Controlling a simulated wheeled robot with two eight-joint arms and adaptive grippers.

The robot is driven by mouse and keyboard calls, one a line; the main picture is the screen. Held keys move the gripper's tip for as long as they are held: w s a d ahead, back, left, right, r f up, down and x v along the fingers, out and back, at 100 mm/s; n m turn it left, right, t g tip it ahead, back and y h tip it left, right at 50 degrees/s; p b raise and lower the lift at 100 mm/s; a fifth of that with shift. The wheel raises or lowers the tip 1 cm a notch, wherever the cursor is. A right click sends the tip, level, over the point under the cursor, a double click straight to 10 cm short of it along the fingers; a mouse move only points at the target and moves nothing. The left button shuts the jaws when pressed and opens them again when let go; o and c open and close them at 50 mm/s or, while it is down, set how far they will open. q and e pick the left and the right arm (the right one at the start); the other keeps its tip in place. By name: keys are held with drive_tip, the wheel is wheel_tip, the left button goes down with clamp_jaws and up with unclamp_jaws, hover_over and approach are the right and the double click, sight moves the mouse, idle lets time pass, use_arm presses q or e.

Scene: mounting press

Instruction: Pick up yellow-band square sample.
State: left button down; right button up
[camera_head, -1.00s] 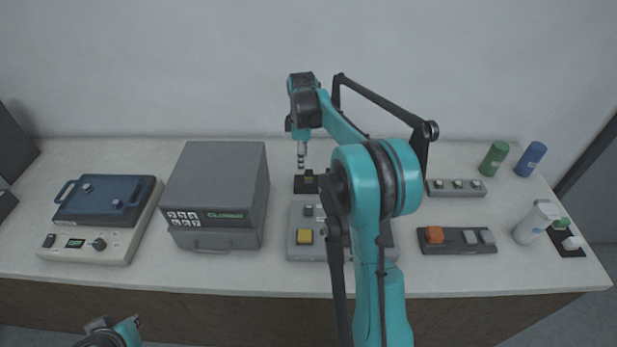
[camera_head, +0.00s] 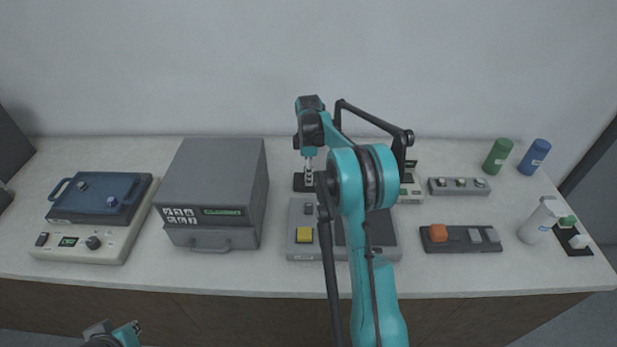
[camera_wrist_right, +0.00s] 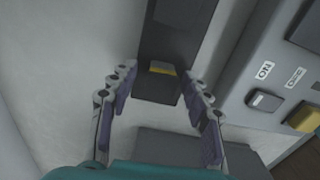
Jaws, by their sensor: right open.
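The yellow-band square sample (camera_wrist_right: 162,70) is a small grey block with a yellow stripe. In the right wrist view it sits on a dark strip-like holder (camera_wrist_right: 172,32), between my open right fingers. My right gripper (camera_wrist_right: 160,84) has one finger on each side of the sample, with gaps to both. In the head view my right gripper (camera_head: 308,168) points down over the small black holder (camera_head: 298,184) at the back; the sample cannot be made out there. Part of my left arm's end (camera_head: 112,335) shows at the bottom left; its fingers are unclear.
A grey control unit with a yellow button (camera_head: 304,235) stands just in front of the holder. A grey oven-like box (camera_head: 213,195) is to its left, a blue-lidded device (camera_head: 97,197) further left. Grey racks (camera_head: 459,187), bottles (camera_head: 497,156) and a black tray with an orange block (camera_head: 439,233) are right.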

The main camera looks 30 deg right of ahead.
drive_tip(key=shift+r, duration=0.1)
clamp_jaws()
drive_tip(key=shift+r, duration=0.15)
drive_tip(key=shift+r, duration=0.35)
drive_tip(key=r, duration=0.1)
drive_tip(key=r+p, duration=0.2)
drive_tip(key=r, duration=0.1)
drive_tip(key=shift+s+d, duration=0.25)
drive_tip(key=shift+s, duration=0.05)
drive_tip(key=s+d+r+p, duration=0.3)
drive_tip(key=s+d+r, duration=0.2)
drive_tip(key=s, duration=0.4)
drive_tip(key=shift+d+r, duration=0.4)
drive_tip(key=shift+r, duration=0.1)
drive_tip(key=shift+s, duration=0.1)
